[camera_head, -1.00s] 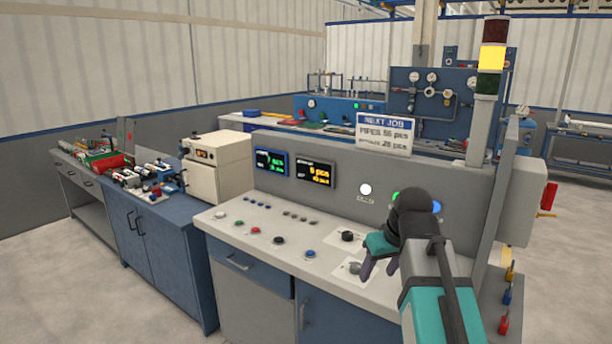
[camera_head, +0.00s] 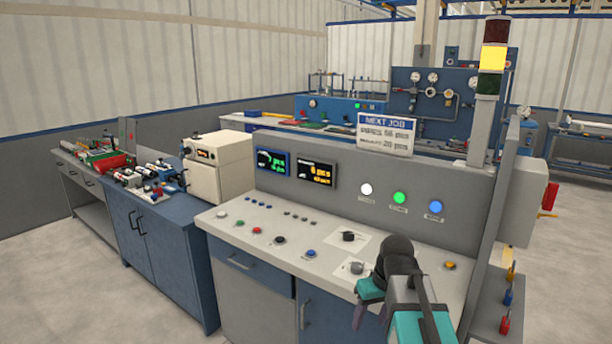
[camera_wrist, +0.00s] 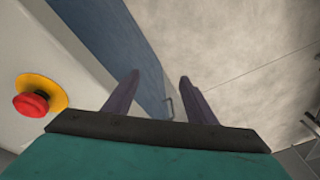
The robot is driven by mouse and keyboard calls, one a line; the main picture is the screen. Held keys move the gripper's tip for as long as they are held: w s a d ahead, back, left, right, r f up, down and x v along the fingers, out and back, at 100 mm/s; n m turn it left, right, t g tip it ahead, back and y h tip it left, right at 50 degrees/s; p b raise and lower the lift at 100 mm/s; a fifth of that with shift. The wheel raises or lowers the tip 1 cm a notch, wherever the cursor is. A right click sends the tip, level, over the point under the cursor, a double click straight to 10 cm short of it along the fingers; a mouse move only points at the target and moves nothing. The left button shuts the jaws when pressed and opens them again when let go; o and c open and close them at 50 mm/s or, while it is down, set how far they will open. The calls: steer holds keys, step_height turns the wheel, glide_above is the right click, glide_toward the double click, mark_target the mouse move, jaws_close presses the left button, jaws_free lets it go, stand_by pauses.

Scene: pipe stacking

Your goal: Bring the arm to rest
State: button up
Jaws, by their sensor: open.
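My gripper (camera_head: 372,316) hangs at the front edge of the grey control console (camera_head: 330,262), at the lower right of the head view. In the wrist view its two dark purple fingers (camera_wrist: 158,98) are spread apart with nothing between them. They point down past the console's front edge, over a blue cabinet front (camera_wrist: 110,45) and the pale floor (camera_wrist: 240,60). A red emergency button on a yellow ring (camera_wrist: 32,103) lies to the left of the fingers in the wrist view.
White, green (camera_head: 399,198) and blue round lights sit on the console's back panel, beside two displays (camera_head: 316,174). Knobs and small buttons cover the console top. A stack light (camera_head: 493,58) glows yellow. Red and yellow padlocks (camera_head: 506,310) are at the right. Open floor lies at the far right.

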steer(key=s+f+g, duration=0.2)
steer(key=s+f, duration=0.2)
steer(key=f, duration=0.5)
steer(key=s+a+f+g, duration=0.1)
steer(key=s+f, duration=0.4)
steer(key=f, duration=0.3)
steer(key=s+f+g, duration=0.2)
steer(key=s+f, duration=0.2)
steer(key=f, duration=0.5)
steer(key=s+f+m+g+h, duration=0.1)
steer(key=s+f+m+g, duration=0.1)
steer(key=s+f, duration=1.7)
steer(key=s+m, duration=0.1)
steer(key=s, duration=0.2)
steer(key=shift+d+h, duration=0.3)
steer(key=shift+d, duration=0.05)
steer(key=shift+o, duration=0.4)
steer(key=shift+w, duration=0.1)
